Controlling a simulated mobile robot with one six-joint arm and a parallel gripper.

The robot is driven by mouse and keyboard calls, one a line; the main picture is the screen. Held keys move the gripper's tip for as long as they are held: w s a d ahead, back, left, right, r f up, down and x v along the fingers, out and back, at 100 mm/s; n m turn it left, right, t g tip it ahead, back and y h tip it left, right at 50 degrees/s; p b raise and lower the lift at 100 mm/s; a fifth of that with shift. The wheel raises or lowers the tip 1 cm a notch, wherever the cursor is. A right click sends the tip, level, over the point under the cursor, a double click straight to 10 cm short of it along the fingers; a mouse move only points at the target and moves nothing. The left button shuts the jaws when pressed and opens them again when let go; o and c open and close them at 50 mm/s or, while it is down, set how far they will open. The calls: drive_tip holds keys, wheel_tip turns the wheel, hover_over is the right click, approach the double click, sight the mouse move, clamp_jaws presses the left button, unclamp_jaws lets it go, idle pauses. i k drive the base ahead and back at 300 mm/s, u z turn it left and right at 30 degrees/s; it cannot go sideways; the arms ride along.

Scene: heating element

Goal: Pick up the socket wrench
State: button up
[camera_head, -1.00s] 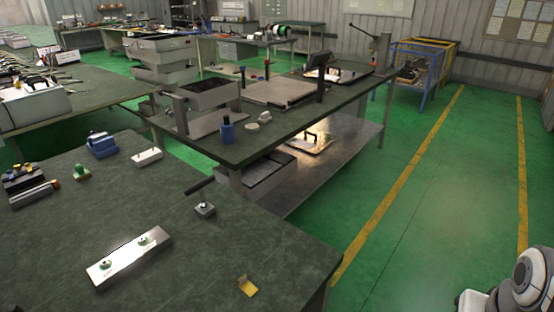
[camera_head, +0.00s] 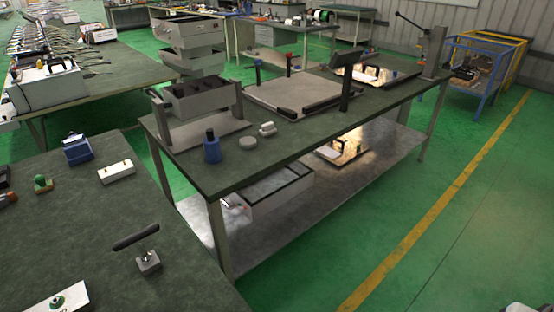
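What looks like the socket wrench (camera_head: 136,238) is a tool with a black bar handle on a thin shaft. It stands at a small grey metal block (camera_head: 148,261) on the near dark green table. Whether its lower end sits in the block or behind it is hard to tell. Nothing is touching the handle. My gripper is not in view; only a sliver of a pale rounded part, probably my arm, shows at the bottom right edge.
The near table (camera_head: 100,225) also bears a light plate with a green knob (camera_head: 57,302), a white block (camera_head: 116,172) and a blue box (camera_head: 77,150). A second workbench (camera_head: 205,180) with tools stands just behind. Green floor (camera_head: 450,240) is open at right.

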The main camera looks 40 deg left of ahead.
sight(147, 257)
drive_tip(key=z, duration=0.05)
drive_tip(key=i, duration=1.9)
drive_tip(key=u, duration=3.45)
drive_tip(key=i, duration=1)
drive_tip(key=z, duration=0.05)
